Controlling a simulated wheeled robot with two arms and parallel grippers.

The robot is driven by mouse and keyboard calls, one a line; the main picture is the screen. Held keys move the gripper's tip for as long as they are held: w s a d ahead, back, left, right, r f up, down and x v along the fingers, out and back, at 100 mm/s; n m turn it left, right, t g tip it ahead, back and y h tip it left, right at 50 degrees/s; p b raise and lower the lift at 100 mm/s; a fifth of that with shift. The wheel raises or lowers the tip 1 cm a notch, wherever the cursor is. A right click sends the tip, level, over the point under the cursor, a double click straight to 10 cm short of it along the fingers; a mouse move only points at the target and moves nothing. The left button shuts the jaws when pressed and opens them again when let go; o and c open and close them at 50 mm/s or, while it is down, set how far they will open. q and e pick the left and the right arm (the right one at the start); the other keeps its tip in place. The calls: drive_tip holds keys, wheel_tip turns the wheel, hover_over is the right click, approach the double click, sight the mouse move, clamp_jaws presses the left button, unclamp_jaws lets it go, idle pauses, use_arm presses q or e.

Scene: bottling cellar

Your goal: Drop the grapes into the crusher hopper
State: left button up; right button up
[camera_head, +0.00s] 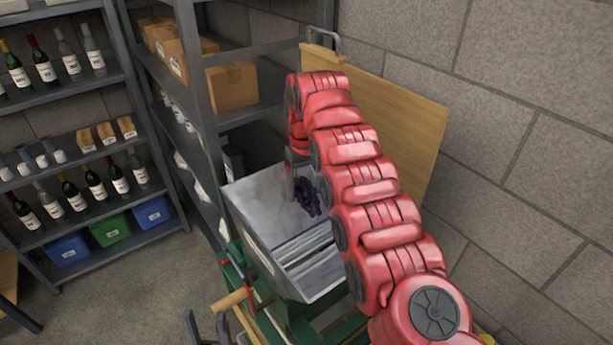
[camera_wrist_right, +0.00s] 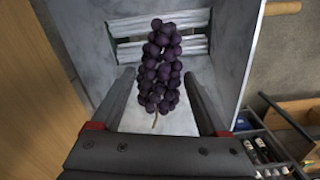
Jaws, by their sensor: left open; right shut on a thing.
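A bunch of dark purple grapes (camera_head: 308,197) hangs over the open grey metal crusher hopper (camera_head: 252,207). In the right wrist view the grapes (camera_wrist_right: 159,62) lie between the two fingers of my right gripper (camera_wrist_right: 160,82), with the stem toward the palm. My right gripper (camera_head: 299,178) is shut on the grapes, and the hopper's sloping walls (camera_wrist_right: 235,45) surround the bunch in that view. Ribbed rollers (camera_head: 305,246) show in the hopper. My left gripper (camera_head: 208,328) is open and empty at the bottom edge, low beside the crusher; only its tips show.
The crusher stands on a green frame with a wooden crank handle (camera_head: 230,300) at its left. A wooden board (camera_head: 400,120) leans on the block wall behind. Metal shelves with bottles (camera_head: 72,195), bins and cardboard boxes (camera_head: 232,87) stand left and behind. The floor at left is clear.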

sight(305, 202)
wheel_tip(305, 202, down, 7)
drive_tip(key=shift+s+r+p, duration=0.1)
drive_tip(key=shift+r+p, duration=0.1)
drive_tip(key=shift+p, duration=0.5)
wheel_tip(305, 202, down, 8)
drive_tip(key=b, duration=0.4)
drive_tip(key=shift+f, duration=0.2)
drive_tip(key=o, duration=0.9)
drive_tip(key=shift+c, duration=0.2)
drive_tip(key=shift+r, duration=0.15)
